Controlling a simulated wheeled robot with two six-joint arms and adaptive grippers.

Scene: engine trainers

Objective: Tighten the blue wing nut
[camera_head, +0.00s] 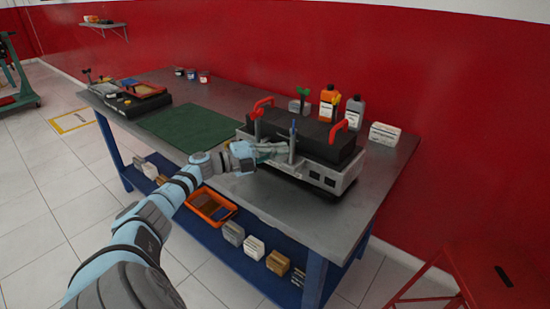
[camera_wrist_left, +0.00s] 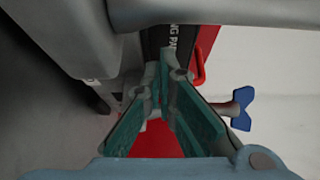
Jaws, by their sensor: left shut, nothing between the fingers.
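The blue wing nut (camera_head: 293,127) sits at the top of a grey upright post at the front of the engine trainer (camera_head: 330,172). In the left wrist view the blue wing nut (camera_wrist_left: 242,108) is on a short stud, to the right of my fingers and apart from them. My left gripper (camera_head: 272,149) is at the trainer's front left, just left of the post. In the wrist view the left gripper (camera_wrist_left: 166,72) has its teal-padded fingers together at the tips, with nothing held. My right gripper does not show.
The trainer has a black cover with red handles (camera_head: 339,130). Behind it stand a green wing nut (camera_head: 303,92), an orange bottle (camera_head: 328,103) and a grey bottle (camera_head: 355,112). A green mat (camera_head: 188,126) lies clear to the left. A red stool (camera_head: 495,272) stands at right.

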